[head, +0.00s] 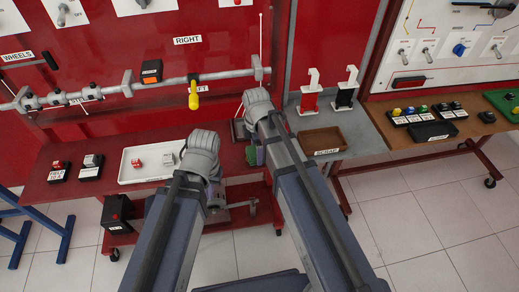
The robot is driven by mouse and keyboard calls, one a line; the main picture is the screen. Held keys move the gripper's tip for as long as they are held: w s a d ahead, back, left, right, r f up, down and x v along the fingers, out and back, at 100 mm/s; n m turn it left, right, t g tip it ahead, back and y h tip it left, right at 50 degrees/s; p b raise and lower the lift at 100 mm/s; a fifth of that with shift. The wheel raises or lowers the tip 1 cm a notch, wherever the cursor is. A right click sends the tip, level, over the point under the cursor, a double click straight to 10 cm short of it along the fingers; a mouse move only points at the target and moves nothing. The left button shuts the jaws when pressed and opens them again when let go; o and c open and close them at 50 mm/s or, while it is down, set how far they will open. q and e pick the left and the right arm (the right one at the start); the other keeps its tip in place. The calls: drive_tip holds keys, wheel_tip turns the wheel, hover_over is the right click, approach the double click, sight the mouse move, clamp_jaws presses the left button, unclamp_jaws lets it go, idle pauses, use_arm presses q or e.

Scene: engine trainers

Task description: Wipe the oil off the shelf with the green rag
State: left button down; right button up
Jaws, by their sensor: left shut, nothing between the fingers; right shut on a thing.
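The green rag (252,156) shows as a small dark green patch below the wrist of my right arm. My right gripper (256,145) is shut on it, with its fingers mostly hidden behind my own arm. The rag is in front of the red shelf (110,190), near its right end; I cannot tell whether it touches the surface. My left gripper (216,198) is shut and empty, low at the shelf's front edge and left of the rag. I can make out no oil on the shelf; my arms cover part of it.
A white tray (128,178) with small red and grey parts is on the shelf, beside two black blocks (91,167). A brown scrap tray (322,141) lies on the grey bench to the right, near red and black stands. A yellow-handled thing (194,95) hangs from the bar above.

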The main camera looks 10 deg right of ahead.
sight(245, 158)
drive_tip(key=shift+w+a, duration=0.1)
drive_tip(key=shift+a, duration=1.9)
drive_tip(key=shift+r, duration=0.15)
wheel_tip(245, 158, up, 6)
drive_tip(key=p, duration=0.6)
wheel_tip(245, 158, up, 3)
drive_tip(key=p, duration=0.3)
